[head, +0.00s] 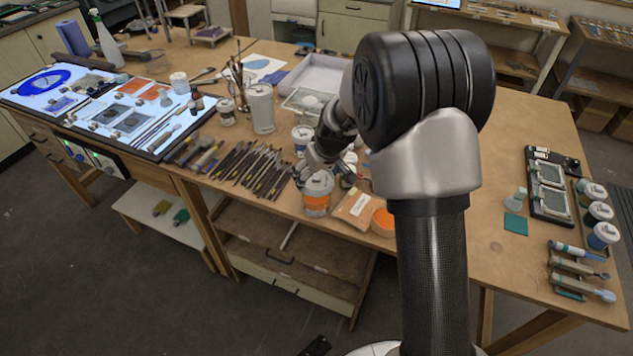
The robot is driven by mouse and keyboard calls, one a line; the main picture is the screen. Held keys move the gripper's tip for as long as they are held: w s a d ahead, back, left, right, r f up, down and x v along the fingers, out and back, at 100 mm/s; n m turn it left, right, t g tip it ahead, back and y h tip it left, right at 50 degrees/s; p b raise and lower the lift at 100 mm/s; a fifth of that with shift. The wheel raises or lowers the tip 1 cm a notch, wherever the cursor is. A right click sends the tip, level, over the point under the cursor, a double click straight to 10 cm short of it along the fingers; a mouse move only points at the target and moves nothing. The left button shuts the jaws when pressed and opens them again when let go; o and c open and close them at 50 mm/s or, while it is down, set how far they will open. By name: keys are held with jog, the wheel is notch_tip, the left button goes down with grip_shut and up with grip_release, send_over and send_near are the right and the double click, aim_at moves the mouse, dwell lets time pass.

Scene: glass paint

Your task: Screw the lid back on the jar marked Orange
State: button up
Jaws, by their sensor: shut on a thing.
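The jar with an orange band and a white label (316,203) stands upright near the front edge of the wooden bench. A pale grey lid (318,183) is at its mouth; at this size I cannot tell whether it sits flush or how far it is threaded. My gripper (320,174) comes down from above and behind the jar, with its fingers at the lid, and is shut on it. My arm crosses the picture's middle and hides part of the bench behind. The fingertips are small and partly hidden.
An orange-filled packet (356,208) and an orange round dish (383,221) lie close right of the jar. Several tools (250,170) lie to its left. Other pale-lidded jars (302,138) stand behind it. The bench's right middle is mostly clear.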

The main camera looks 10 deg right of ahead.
jog(key=n+b, duration=0.2)
jog(key=b, duration=0.1)
jog(key=shift+f+y, duration=0.3)
jog(key=shift+y, duration=0.1)
jog(key=shift+f+n+b, duration=0.25)
jog(key=shift+n+b, duration=0.15)
jog(key=shift+b, duration=0.05)
jog(key=shift+f+b, duration=1.1)
jog(key=shift+b, duration=0.1)
jog(key=shift+f+b, duration=0.1)
jog(key=shift+b, duration=0.4)
jog(key=shift+f+b, duration=0.85)
jog(key=shift+b, duration=0.35)
dwell(1.3)
jog(key=shift+s+m+p, duration=0.1)
jog(key=shift+m+p, duration=0.2)
jog(key=shift+p, duration=0.05)
jog(key=shift+m+h+p, duration=0.3)
jog(key=shift+m+p, duration=0.5)
jog(key=shift+p, duration=0.05)
jog(key=shift+m+p, duration=0.3)
jog(key=shift+p, duration=0.15)
